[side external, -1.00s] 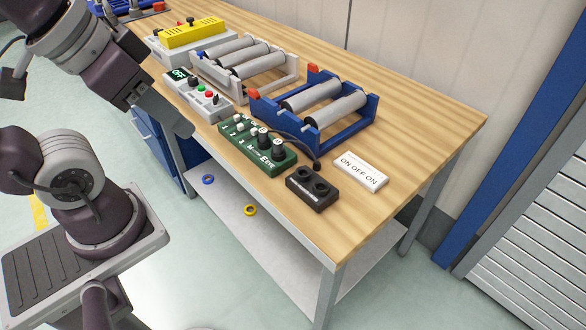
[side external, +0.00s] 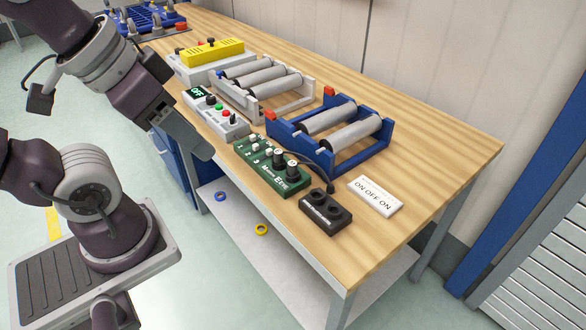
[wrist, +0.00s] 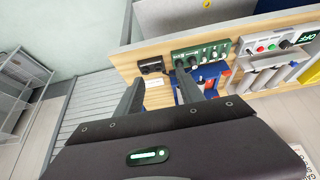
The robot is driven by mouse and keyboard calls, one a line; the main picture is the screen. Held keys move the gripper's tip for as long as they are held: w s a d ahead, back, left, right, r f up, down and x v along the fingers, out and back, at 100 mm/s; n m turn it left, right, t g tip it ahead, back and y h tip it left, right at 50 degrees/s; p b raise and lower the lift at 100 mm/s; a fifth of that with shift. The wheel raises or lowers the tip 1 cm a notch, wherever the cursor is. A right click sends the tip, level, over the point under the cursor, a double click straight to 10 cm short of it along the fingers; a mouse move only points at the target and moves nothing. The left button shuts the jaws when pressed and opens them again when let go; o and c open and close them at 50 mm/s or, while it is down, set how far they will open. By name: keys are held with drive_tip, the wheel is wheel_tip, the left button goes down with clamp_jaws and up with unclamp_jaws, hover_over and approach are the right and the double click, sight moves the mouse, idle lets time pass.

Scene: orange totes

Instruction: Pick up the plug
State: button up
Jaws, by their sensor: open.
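A black plug (side external: 330,185) at the end of a dark cable lies on the wooden table in the side view. It sits between the green control box (side external: 273,166) and the black two-hole socket block (side external: 325,212), beside the blue roller frame. My gripper (side external: 204,150) is open and empty, held above the near table edge, left of the plug in the picture. In the wrist view my gripper's two fingers (wrist: 160,76) are spread apart, with the socket block (wrist: 151,66) and green box (wrist: 200,55) beyond them. I cannot make out the plug there.
The blue roller frame (side external: 333,135) stands behind the plug, with a white ON OFF ON label block (side external: 375,196) to its right. A grey roller frame (side external: 262,85), a grey switch box (side external: 216,115) and a yellow-topped box (side external: 208,60) stand further left. The table's right end is clear.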

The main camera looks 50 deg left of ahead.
drive_tip(key=n+g, duration=0.6)
drive_tip(key=n, duration=1.4)
hover_over(292, 163)
drive_tip(key=f, duration=1.3)
drive_tip(key=shift+s+d+f, duration=0.1)
drive_tip(key=shift+s+f, duration=0.25)
drive_tip(key=f, duration=0.6)
drive_tip(key=shift+w+f, duration=0.35)
drive_tip(key=shift+w, duration=0.05)
drive_tip(key=shift+f, duration=0.45)
clamp_jaws()
